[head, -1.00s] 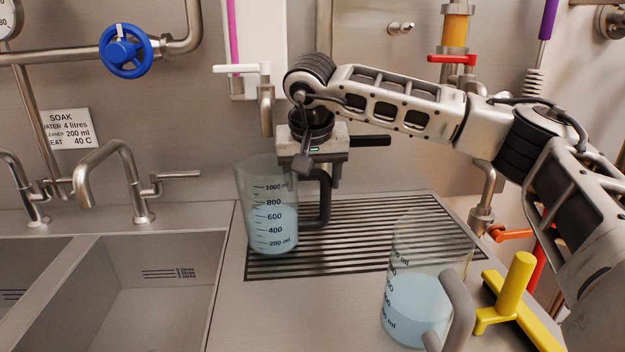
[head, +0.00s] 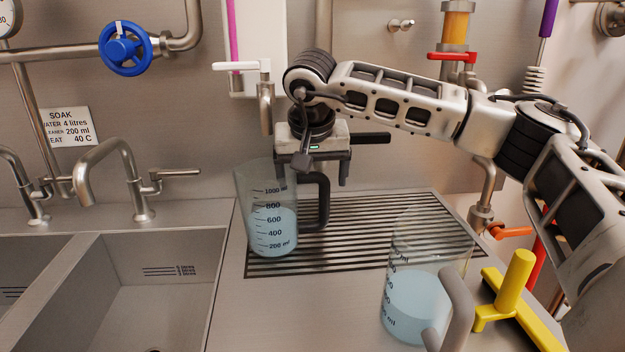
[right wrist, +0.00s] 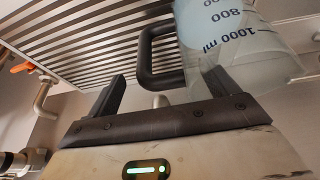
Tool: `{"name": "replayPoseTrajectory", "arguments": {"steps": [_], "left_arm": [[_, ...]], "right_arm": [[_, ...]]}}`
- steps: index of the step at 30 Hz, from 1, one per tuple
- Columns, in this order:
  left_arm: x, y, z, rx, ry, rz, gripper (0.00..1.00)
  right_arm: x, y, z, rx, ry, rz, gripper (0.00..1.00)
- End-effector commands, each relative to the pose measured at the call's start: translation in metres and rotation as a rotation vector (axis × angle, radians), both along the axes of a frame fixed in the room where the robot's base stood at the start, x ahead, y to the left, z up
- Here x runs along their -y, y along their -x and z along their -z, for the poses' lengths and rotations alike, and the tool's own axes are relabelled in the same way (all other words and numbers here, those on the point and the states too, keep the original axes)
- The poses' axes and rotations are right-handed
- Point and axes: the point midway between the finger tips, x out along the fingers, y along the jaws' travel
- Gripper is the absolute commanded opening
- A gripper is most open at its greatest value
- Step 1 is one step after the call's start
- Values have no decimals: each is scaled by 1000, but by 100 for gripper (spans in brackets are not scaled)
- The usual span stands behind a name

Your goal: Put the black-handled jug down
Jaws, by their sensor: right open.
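The black-handled jug (head: 262,215) is clear, with ml marks and pale blue liquid. It stands at the left end of the slotted drain grate (head: 400,225), roughly upright. Its black handle (head: 323,200) points right and also shows in the right wrist view (right wrist: 150,58). My right gripper (head: 312,172) is open at the top of the handle. In the right wrist view its fingers (right wrist: 165,92) are spread, with the handle ahead of and between them and the jug wall close to one finger. I cannot tell whether a finger touches the jug. My left gripper is out of view.
A second jug with a grey handle (head: 412,295) and blue liquid stands front right, beside a yellow T-shaped tool (head: 512,285). Sinks (head: 150,300) lie left. A white-handled tap (head: 265,95) hangs above the jug.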

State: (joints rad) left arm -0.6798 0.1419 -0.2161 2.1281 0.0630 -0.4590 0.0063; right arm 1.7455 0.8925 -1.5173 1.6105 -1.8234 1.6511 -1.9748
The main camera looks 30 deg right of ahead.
Motion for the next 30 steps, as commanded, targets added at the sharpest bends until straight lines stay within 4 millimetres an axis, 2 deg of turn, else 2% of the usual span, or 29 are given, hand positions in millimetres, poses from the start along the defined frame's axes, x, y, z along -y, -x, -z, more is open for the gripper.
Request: {"name": "replayPoseTrajectory", "arguments": {"steps": [9, 15, 20, 30], "left_arm": [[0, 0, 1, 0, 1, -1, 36], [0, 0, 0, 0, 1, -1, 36], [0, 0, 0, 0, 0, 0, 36], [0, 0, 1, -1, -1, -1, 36]], "right_arm": [[-15, 20, -64, 4, 0, -4, 86], [-21, 30, -92, 3, -1, -3, 86], [-23, 34, -101, 0, 0, -2, 86], [-23, 34, -101, 0, 0, -2, 86]]}}
